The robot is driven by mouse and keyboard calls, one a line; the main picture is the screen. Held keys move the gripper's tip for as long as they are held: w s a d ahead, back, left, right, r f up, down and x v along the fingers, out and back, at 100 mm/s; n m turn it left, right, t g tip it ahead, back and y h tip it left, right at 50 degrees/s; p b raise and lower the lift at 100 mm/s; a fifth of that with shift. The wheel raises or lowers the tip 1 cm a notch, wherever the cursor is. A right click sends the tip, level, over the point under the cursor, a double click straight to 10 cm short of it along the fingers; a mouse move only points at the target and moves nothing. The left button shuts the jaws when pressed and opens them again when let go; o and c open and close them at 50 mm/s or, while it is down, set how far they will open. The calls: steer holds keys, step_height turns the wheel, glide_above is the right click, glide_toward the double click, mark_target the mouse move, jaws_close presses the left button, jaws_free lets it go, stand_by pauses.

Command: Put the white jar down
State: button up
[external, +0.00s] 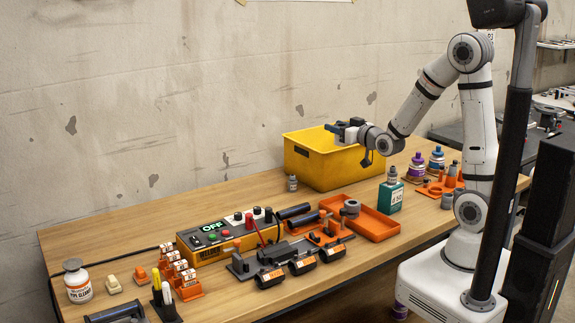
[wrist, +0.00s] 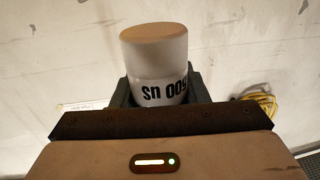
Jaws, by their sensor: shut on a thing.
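In the wrist view my gripper (wrist: 160,98) is shut on a white jar (wrist: 155,68). The jar has a tan end and black lettering that reads upside down, and its lower part is hidden between the dark jaws. In the external view the held jar is too small to make out clearly.
The yellow bin (external: 311,168) stands at the back. An orange tray (external: 376,223), a green bottle (external: 389,196) and a power box (external: 205,252) crowd the bench (external: 130,229). A white labelled jar (external: 78,284) stands far left. Bare wood shows along the back left.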

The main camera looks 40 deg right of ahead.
steer(key=d+m+h, duration=0.1)
steer(key=d+h, duration=0.1)
steer(key=d, duration=0.5)
steer(key=shift+d, duration=0.15)
steer(key=shift+w, duration=0.15)
steer(key=w+a+f+n+y+b, duration=0.1)
steer(key=a+f+y+b, duration=0.2)
steer(key=a, duration=1.4)
steer(key=w+a+f+n+y+b, duration=0.1)
steer(key=a+f+b, duration=0.3)
steer(key=a, duration=1.3)
steer(key=s+a+f+n+y+b, duration=0.1)
steer(key=s+a+f+b, duration=0.2)
steer(key=s+a, duration=0.8)
steer(key=s+a+f+n+g+y+b, duration=0.1)
steer(key=s+a+f+b, duration=0.3)
steer(key=s+a, duration=0.7)
steer(key=a+y, duration=0.1)
steer(key=a, duration=0.4)
steer(key=shift+d+f, duration=0.1)
steer(key=shift+f, duration=0.05)
